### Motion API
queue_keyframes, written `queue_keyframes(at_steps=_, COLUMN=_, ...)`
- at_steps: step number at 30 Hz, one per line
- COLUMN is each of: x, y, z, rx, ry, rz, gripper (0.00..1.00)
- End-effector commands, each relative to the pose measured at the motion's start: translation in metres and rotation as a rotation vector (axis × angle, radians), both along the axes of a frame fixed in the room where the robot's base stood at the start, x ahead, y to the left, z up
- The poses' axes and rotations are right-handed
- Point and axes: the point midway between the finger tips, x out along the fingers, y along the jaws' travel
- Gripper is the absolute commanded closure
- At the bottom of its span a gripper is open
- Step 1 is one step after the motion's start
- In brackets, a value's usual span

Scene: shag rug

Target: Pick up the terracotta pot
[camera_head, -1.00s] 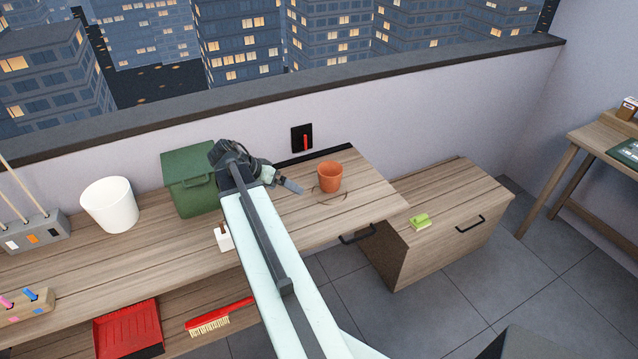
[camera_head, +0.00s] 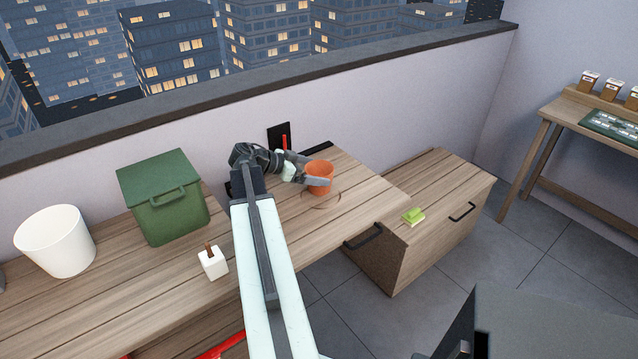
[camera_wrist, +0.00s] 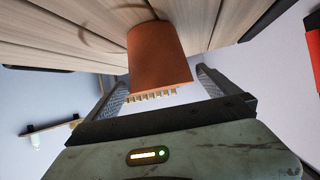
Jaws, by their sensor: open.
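The terracotta pot (camera_head: 320,172) stands upright on the wooden bench near its right end, beside a thin ring mark on the wood. In the wrist view the pot (camera_wrist: 158,55) fills the top middle, its wide rim towards me. My gripper (camera_head: 322,175) is at the pot in the head view, with a finger passing in front of it. In the wrist view my gripper (camera_wrist: 165,88) is open, one finger on each side of the pot's rim. I cannot tell whether either finger touches the pot.
A green bin (camera_head: 165,200), a white bucket (camera_head: 57,243) and a small white block with a brown handle (camera_head: 213,262) stand left on the bench. A lower cabinet (camera_head: 445,165) with a green sponge (camera_head: 413,216) is right. A wall switch (camera_head: 280,138) is behind the pot.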

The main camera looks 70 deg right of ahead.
Motion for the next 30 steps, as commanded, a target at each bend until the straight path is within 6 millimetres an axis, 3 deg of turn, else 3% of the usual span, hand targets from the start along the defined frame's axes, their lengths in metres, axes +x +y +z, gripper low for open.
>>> queue_keyframes(at_steps=5, x=-0.006, y=-0.007, z=-0.006, rx=0.001, ry=0.000, rz=-0.001, gripper=0.00)
queue_keyframes(at_steps=12, x=-0.030, y=-0.033, z=-0.024, rx=0.001, ry=0.000, rz=-0.002, gripper=0.00)
queue_keyframes(at_steps=18, x=-0.032, y=-0.035, z=-0.022, rx=0.001, ry=0.000, rz=0.000, gripper=0.00)
queue_keyframes(at_steps=19, x=-0.032, y=-0.035, z=-0.022, rx=0.001, ry=0.000, rz=0.000, gripper=0.03)
queue_keyframes(at_steps=26, x=-0.032, y=-0.035, z=-0.022, rx=0.001, ry=0.000, rz=-0.001, gripper=0.66)
queue_keyframes(at_steps=30, x=-0.032, y=-0.035, z=-0.022, rx=0.001, ry=0.000, rz=-0.001, gripper=0.66)
